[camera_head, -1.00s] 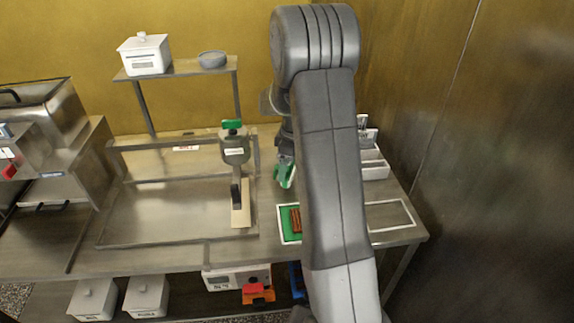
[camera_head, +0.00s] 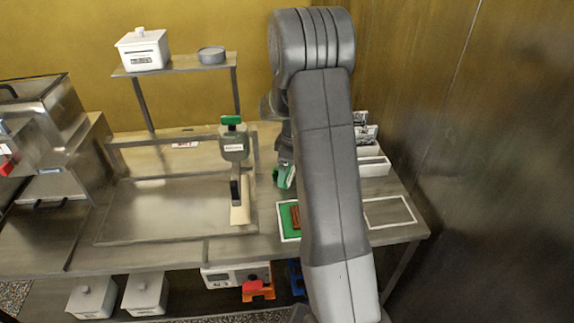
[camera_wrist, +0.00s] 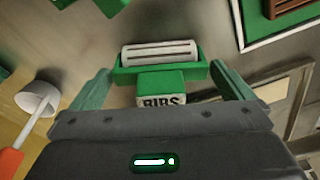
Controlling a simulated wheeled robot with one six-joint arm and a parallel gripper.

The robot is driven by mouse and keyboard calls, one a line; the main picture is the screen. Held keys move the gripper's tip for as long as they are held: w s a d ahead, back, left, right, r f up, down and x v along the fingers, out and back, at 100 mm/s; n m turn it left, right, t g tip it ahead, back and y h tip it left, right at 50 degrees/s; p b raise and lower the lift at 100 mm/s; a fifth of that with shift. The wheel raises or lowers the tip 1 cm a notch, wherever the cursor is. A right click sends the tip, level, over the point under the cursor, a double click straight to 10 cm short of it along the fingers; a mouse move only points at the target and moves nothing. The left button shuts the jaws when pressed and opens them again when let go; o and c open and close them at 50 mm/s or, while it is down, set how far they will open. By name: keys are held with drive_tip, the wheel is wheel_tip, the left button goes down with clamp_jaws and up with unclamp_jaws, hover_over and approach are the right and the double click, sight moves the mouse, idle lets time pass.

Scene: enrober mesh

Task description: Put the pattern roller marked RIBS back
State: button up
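The pattern roller marked RIBS (camera_wrist: 160,98) is in the wrist view, with a green frame and a pale ribbed roller at its far side. Its label block lies between the two green fingers of my gripper (camera_wrist: 161,88). The fingers are spread, with a visible gap on each side of the block, so my gripper is open and not closed on it. In the head view, green (camera_head: 284,176) shows just left of my arm; I cannot tell there whether it is finger or roller. My arm hides much of this area.
A white rack (camera_head: 374,166) with upright labelled parts stands right of my arm. A green mat (camera_head: 287,224) with a brown piece lies in front. A white-outlined empty area (camera_head: 390,211) is at the right. A framed tray (camera_head: 150,215) and a green-topped device (camera_head: 233,145) are left.

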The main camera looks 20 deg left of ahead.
drive_tip(key=shift+r+p, duration=0.35)
drive_tip(key=shift+r, duration=0.2)
wheel_tip(320, 180, up, 12)
drive_tip(key=d+b, duration=0.1)
drive_tip(key=shift+w+d+r, duration=0.15)
drive_tip(key=shift+d+r, duration=0.05)
drive_tip(key=shift+d, duration=0.1)
